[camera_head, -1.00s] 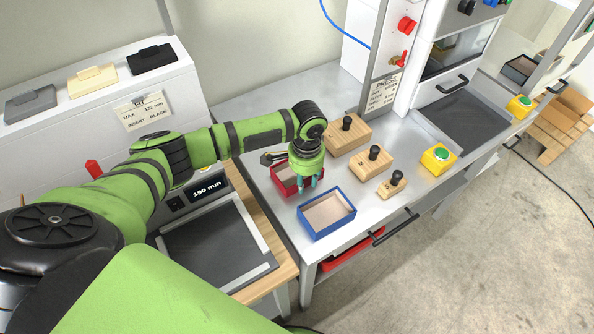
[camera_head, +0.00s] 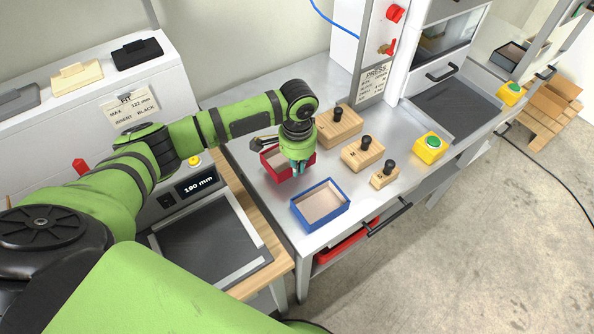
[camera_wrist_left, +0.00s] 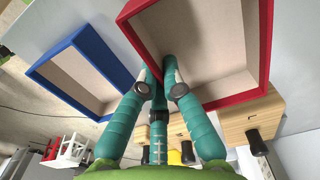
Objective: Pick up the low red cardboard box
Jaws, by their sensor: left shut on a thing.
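The low red cardboard box (camera_head: 270,158) is an open tray with a beige inside, on the grey metal bench. My left gripper (camera_head: 299,169) is shut on its near wall, partly covering the box. In the left wrist view the red box (camera_wrist_left: 262,50) fills the upper right, and the teal fingers (camera_wrist_left: 160,85) close on its wall, with a fingertip inside the box. I cannot tell whether the box is clear of the bench. My right gripper is not in view.
A blue open box (camera_head: 320,205) stands just in front of the red one. Wooden blocks with black knobs (camera_head: 362,153) stand to the right, near a yellow green-button box (camera_head: 430,147). A gauge tray (camera_head: 208,248) reading 190 mm lies to the left.

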